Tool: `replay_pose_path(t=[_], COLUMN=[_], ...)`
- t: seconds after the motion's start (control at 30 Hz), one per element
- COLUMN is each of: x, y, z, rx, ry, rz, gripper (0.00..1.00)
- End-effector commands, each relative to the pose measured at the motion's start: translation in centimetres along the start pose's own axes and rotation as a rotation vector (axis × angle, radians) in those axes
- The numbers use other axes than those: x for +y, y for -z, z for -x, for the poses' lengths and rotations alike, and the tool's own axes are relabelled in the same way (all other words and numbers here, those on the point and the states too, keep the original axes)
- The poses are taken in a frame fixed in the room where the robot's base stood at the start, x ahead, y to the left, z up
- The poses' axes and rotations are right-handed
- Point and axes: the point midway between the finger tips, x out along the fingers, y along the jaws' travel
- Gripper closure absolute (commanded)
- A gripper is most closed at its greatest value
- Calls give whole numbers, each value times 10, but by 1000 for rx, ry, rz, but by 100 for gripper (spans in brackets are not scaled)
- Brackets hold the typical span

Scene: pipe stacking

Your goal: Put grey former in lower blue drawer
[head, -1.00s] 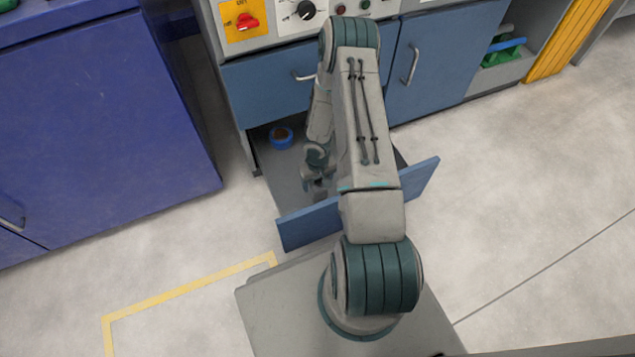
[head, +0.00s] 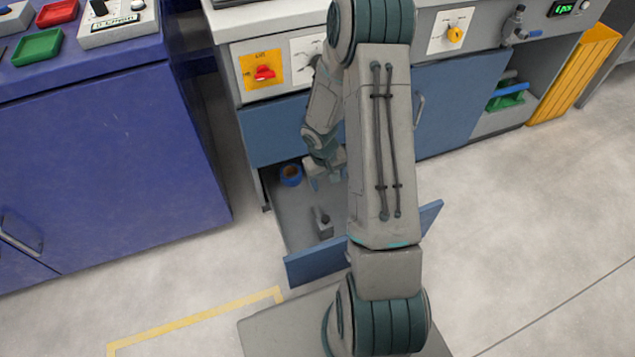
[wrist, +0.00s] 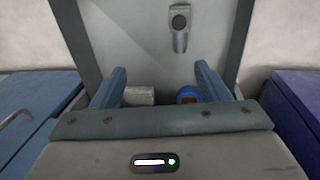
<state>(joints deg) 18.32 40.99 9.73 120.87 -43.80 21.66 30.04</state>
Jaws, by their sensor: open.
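The lower blue drawer (head: 318,263) is pulled open, and its grey floor shows in both views. The grey former (head: 322,224), a small grey piece with a dark round hole, rests on the drawer floor near the front panel. It also shows near the top of the wrist view (wrist: 180,30), apart from my fingers. My gripper (head: 327,179) is open and empty above the drawer, farther back than the former. Its two blue fingers stand wide apart in the wrist view (wrist: 160,72).
A blue ring-shaped roll (head: 291,175) lies at the drawer's back left, partly visible in the wrist view (wrist: 188,94). A pale grey block (wrist: 138,96) shows beside it. A dark blue cabinet (head: 110,180) stands left. Clear floor lies right of the drawer.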

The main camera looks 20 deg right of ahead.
Motion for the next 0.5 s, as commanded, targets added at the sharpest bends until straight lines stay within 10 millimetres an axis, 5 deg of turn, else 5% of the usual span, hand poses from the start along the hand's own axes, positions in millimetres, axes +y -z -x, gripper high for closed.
replay_pose_path(t=[0.2,0.5], x=[4,-14], y=[-17,-69], z=[90,190], rx=[17,37], ry=[-64,-54], rz=[-13,-34], gripper=[31,31])
